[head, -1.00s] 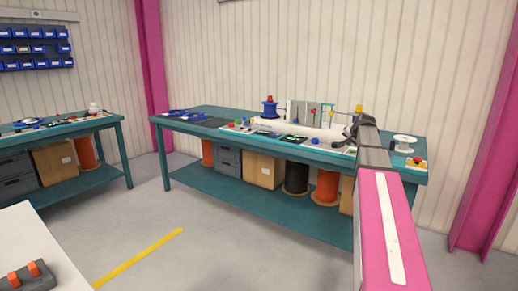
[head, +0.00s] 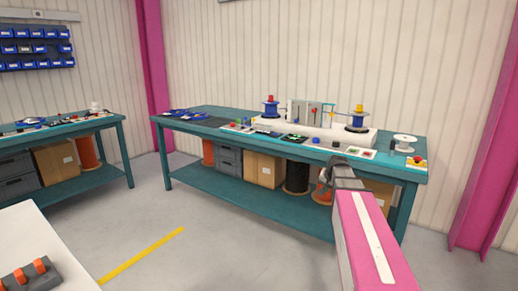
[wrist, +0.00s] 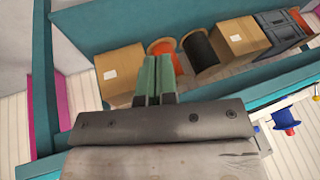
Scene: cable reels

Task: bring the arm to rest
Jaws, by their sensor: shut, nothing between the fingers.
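My gripper (wrist: 154,78) shows in the wrist view as two green fingers side by side, shut with nothing between them. In the head view my pink arm reaches up from the lower right, and its dark end hangs in front of the teal workbench (head: 235,194), below the tabletop edge. The gripper fingers are too small to make out there. In the wrist view the bench's lower shelf, with boxes and reels, lies beyond the fingers, tilted in the picture. I cannot tell the exact gap between gripper and bench.
On the bench stand a white machine (head: 310,132), a blue reel (head: 271,108), another blue reel (head: 357,120) and a white spool (head: 404,141). A second bench (head: 60,133) is at left, and a white table (head: 40,235) at lower left. The floor (head: 230,240) between is clear.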

